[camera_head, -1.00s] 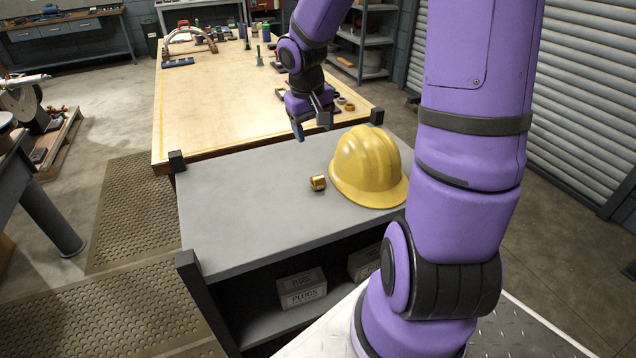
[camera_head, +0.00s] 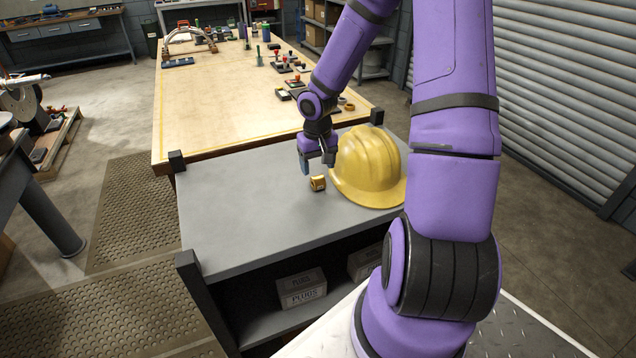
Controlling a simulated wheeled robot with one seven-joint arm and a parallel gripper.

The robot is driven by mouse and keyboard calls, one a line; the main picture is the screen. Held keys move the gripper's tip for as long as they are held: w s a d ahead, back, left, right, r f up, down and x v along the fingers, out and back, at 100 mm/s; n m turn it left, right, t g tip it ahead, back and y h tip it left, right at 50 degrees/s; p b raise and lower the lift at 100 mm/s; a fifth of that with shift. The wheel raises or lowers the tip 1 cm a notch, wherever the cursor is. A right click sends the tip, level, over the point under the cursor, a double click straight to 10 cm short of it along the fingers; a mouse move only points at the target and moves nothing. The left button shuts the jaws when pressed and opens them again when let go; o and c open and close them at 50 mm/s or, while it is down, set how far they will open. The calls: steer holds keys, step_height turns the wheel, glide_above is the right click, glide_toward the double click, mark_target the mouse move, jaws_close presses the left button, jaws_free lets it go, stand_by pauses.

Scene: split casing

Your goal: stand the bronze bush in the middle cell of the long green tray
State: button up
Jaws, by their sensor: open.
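The bronze bush (camera_head: 318,183) is a small gold-brown ring-like piece on the grey bench top, just left of the yellow hard hat. My gripper (camera_head: 318,168) is open and empty, with its fingers pointing down close above the bush. I cannot tell whether the fingers reach down beside it. The long green tray cannot be made out with certainty; several small trays and parts (camera_head: 288,75) stand far off on the wooden table.
The yellow hard hat (camera_head: 368,168) stands right beside the bush and my gripper. The grey bench (camera_head: 235,215) has dark corner posts and clear room at left. The wooden table (camera_head: 215,110) adjoins it behind. Boxes marked plugs (camera_head: 302,290) sit on the shelf below.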

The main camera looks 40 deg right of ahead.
mark_target(318, 176)
steer(key=shift+d+f, duration=0.1)
steer(key=shift+f, duration=2.55)
jaws_close()
steer(key=shift+r, duration=0.15)
